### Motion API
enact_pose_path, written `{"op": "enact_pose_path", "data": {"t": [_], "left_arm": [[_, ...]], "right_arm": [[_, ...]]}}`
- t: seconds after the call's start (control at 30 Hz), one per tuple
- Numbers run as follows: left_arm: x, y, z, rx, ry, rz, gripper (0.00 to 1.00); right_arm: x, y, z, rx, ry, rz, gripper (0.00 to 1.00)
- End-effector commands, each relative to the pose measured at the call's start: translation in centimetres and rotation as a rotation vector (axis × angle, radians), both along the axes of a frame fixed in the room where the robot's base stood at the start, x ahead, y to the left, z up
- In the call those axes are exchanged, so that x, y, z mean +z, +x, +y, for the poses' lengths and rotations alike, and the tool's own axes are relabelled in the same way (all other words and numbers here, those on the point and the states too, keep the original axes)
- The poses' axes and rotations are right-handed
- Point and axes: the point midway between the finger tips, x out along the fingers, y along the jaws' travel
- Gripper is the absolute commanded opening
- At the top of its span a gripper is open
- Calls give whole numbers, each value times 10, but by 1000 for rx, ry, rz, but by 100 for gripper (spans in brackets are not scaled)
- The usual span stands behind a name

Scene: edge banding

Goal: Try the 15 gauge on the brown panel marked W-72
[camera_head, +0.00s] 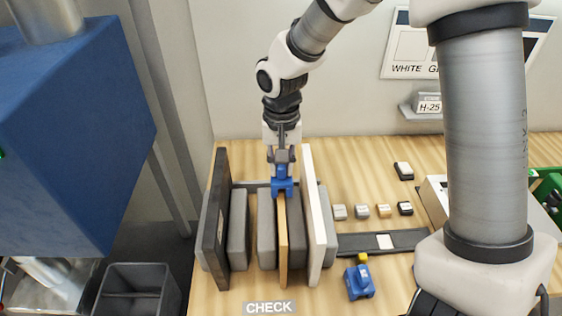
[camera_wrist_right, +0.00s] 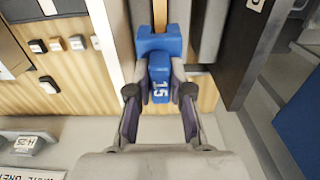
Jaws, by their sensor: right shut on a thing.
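My right gripper (camera_head: 282,178) is shut on the blue gauge (camera_head: 282,187), whose body is marked 15 in the right wrist view (camera_wrist_right: 160,88). The gauge sits at the far end of the top edge of the tan-brown panel (camera_head: 282,225), which stands upright in a rack. In the wrist view the panel's edge (camera_wrist_right: 160,12) meets the blue forked end. I cannot tell how fully it is seated. The mark W-72 is not readable on this panel. My left gripper is not in view.
A dark panel (camera_head: 214,220) and a white panel (camera_head: 313,215) stand either side, with grey rack blocks between. Another blue gauge with a yellow top (camera_head: 359,284) lies right of the rack. Several small blocks (camera_head: 362,211) sit behind a dark strip (camera_head: 350,244). A CHECK label (camera_head: 269,308) is in front.

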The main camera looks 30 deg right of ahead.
Motion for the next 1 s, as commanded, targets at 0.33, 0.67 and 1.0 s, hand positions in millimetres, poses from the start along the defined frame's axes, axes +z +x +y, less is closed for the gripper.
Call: {"op": "enact_pose_path", "data": {"t": [0.33, 0.67, 1.0], "left_arm": [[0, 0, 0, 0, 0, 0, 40], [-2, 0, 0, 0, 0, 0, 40], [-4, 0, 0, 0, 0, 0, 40]], "right_arm": [[0, 0, 0, 0, 0, 0, 0], [-4, 0, 0, 0, 0, 0, 0], [-9, 0, 0, 0, 0, 0, 0]]}}
